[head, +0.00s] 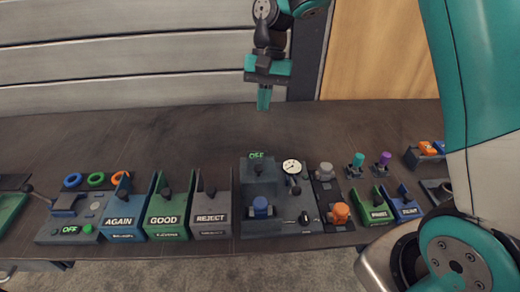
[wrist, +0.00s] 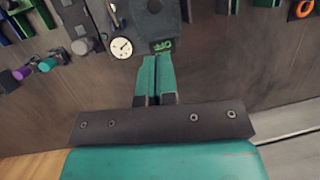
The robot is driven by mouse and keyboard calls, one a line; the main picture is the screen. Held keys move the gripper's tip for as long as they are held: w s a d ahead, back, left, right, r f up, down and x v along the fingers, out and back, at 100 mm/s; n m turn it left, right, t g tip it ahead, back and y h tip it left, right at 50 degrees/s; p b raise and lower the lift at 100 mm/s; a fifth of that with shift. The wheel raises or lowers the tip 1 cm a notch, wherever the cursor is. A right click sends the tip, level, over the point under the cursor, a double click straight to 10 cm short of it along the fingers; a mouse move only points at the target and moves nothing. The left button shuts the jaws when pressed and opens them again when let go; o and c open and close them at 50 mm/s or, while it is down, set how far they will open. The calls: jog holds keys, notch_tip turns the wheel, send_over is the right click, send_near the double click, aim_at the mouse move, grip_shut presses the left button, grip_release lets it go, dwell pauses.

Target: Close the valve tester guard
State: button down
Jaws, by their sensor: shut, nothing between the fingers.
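The valve tester (head: 283,229) is the dark grey station at the middle of the bench, with a white dial gauge (head: 291,167), a green OFF display (head: 256,155) and a blue part (head: 261,208) at its front. A dark upright piece (head: 259,178) stands behind the blue part; I cannot tell for sure whether it is the guard. My gripper (head: 264,108) is shut and empty, pointing down, above and behind the tester. In the wrist view its fingers (wrist: 156,62) point toward the tester's back, with the gauge (wrist: 121,47) and OFF display (wrist: 161,46) just beyond.
Bins labelled AGAIN (head: 122,221), GOOD (head: 166,221) and REJECT (head: 211,219) stand left of the tester. Right of it are a dark rack with an orange part (head: 340,213), teal and purple valves, and small green and blue bins. The bench behind the tester is clear.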

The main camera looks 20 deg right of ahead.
jog(key=w+d+f+m, duration=0.3)
jog(key=w+f, duration=0.1)
jog(key=p, duration=0.2)
send_over(263, 162)
jog(key=w+d, duration=0.1)
jog(key=w, duration=0.1)
jog(key=shift+g, duration=0.4)
jog(key=f, duration=0.9)
jog(key=shift+d+f, duration=0.2)
jog(key=shift+f, duration=0.05)
jog(key=shift+s+a+p, duration=0.5)
jog(key=shift+s+a, duration=0.2)
jog(key=shift+s, duration=0.35)
jog(key=shift+s+a+f, duration=0.1)
jog(key=shift+s+a, duration=0.3)
jog(key=shift+s, duration=0.15)
